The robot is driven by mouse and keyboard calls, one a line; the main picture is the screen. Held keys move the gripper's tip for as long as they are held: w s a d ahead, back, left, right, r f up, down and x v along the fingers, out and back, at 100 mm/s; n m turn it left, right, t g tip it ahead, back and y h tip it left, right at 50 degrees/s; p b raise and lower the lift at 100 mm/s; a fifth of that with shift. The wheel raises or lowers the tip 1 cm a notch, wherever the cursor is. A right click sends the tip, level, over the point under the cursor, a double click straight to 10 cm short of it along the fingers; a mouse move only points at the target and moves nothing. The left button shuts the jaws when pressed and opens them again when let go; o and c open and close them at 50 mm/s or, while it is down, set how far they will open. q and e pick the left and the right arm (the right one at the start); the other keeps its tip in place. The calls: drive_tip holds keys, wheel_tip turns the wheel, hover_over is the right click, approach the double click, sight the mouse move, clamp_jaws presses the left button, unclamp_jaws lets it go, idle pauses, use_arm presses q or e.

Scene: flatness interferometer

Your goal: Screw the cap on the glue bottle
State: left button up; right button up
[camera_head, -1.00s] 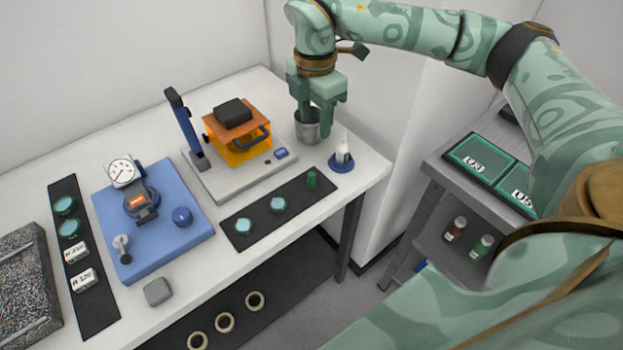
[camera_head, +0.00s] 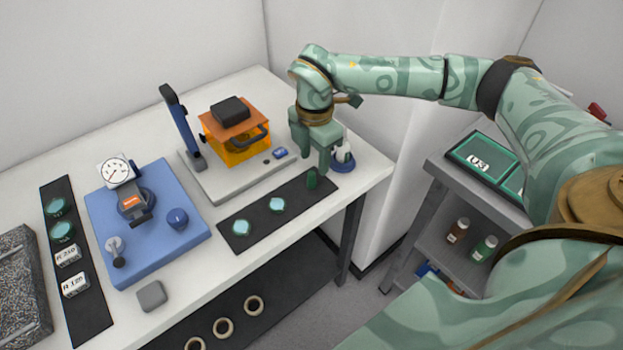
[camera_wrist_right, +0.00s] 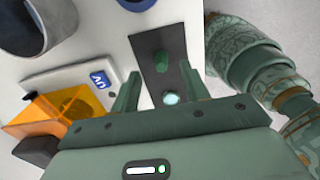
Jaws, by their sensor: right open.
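The white glue bottle (camera_head: 344,154) stands upright in a round blue holder (camera_head: 343,168) near the table's right corner. My right gripper partly covers it in the head view. In the right wrist view only the edge of the blue holder (camera_wrist_right: 137,4) shows at the top. A small green cylinder (camera_head: 312,179), perhaps the cap, stands on the right end of the dark mat. It also shows in the right wrist view (camera_wrist_right: 160,60), beyond and between the fingertips. My right gripper (camera_head: 316,160) is open and empty, pointing down above this area. My left gripper is out of view.
Two teal discs (camera_head: 277,205) lie on the dark mat (camera_head: 258,223). The orange-shielded instrument (camera_head: 240,148) stands left of my right gripper. A metal cup (camera_wrist_right: 37,27) shows in the right wrist view. A blue gauge stand (camera_head: 160,240) stands further left.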

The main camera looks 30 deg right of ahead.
sight(312, 173)
drive_tip(key=f, duration=0.1)
drive_tip(key=f+b, duration=0.1)
drive_tip(key=f, duration=0.3)
drive_tip(key=shift+a+f, duration=0.2)
drive_tip(key=shift+a, duration=0.05)
drive_tip(key=shift+r, duration=0.1)
clamp_jaws()
